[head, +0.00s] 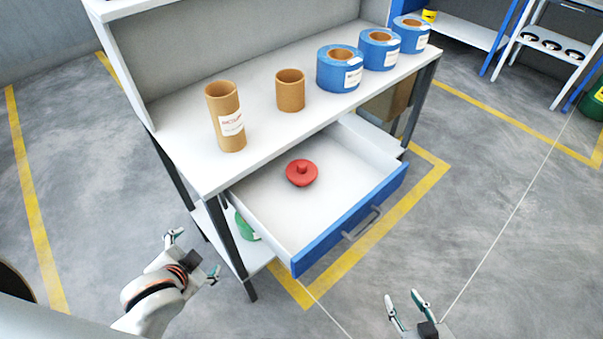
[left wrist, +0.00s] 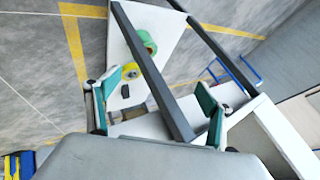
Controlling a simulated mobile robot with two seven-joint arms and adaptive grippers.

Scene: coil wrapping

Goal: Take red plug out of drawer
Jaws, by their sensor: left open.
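The red plug (head: 301,173) lies in the open drawer (head: 345,205), towards its back left, on the white bottom. The drawer has a blue front with a grey handle and is pulled out from under the workbench top. My left gripper (head: 195,257) is open and empty, left of the drawer and apart from it. In the left wrist view its two fingers (left wrist: 158,100) are spread, with the bench legs and lower shelf beyond. My right gripper (head: 408,304) is open and empty at the bottom of the head view, right of and below the drawer.
The workbench top (head: 185,155) carries two brown cardboard tubes (head: 290,90) and several blue rolls (head: 339,68). A dark bench leg (head: 236,250) stands between my left gripper and the drawer. A green roll (left wrist: 148,42) is on the lower shelf. The floor right of the drawer is clear.

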